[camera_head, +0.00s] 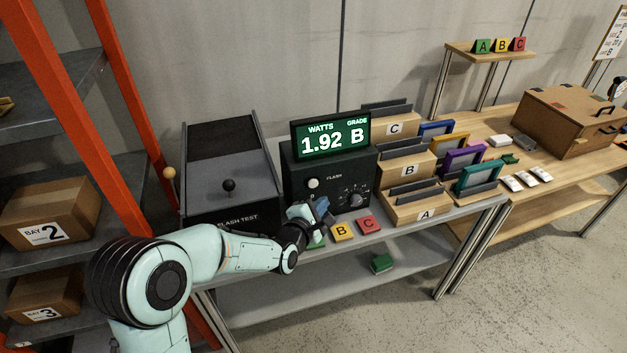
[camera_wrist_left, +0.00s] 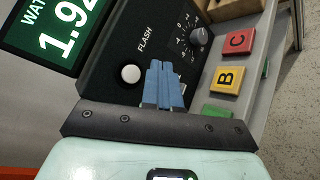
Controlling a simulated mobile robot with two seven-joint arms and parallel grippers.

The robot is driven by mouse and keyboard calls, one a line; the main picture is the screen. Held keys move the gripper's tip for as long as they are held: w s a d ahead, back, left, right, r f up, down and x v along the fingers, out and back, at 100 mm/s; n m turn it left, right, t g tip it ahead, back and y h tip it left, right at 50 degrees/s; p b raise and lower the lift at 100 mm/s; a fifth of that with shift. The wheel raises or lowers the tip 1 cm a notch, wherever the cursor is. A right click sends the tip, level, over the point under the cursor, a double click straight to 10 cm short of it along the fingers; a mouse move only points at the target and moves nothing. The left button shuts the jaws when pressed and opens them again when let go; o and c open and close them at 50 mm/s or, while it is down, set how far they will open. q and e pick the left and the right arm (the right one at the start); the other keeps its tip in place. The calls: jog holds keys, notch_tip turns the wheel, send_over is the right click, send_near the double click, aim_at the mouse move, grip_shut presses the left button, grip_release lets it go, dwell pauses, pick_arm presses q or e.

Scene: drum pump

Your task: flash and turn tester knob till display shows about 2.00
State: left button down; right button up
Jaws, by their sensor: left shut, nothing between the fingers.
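The black tester (camera_head: 304,168) stands on the grey bench. Its green display (camera_head: 331,140) reads WATTS 1.92, GRADE B. On its front are a white FLASH button (camera_head: 313,183) and a dark dial knob (camera_head: 352,197). My left gripper (camera_head: 322,204) is in front of the tester's lower front, below the button and left of the knob. In the left wrist view its blue fingers (camera_wrist_left: 163,82) are together with nothing between them, pointing at the panel between the white button (camera_wrist_left: 131,73) and the knob (camera_wrist_left: 199,36). Contact with the panel cannot be told. My right gripper is not in view.
Yellow B (camera_head: 341,231) and red C (camera_head: 368,224) blocks lie in front, with a green one partly hidden. Card racks (camera_head: 416,207) stand to the right. An orange-framed shelf is at left.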

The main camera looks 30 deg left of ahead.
aim_at(313, 183)
pick_arm(q)
jog(key=w+a, duration=0.2)
jog(key=a, duration=0.1)
jog(key=shift+w+b, duration=0.2)
jog(key=shift+b, duration=0.15)
jog(key=shift+w, duration=0.1)
dwell(1.8)
jog(key=shift+w+a+b, duration=0.2)
jog(key=shift+a+b, duration=0.05)
jog(key=shift+b, duration=0.1)
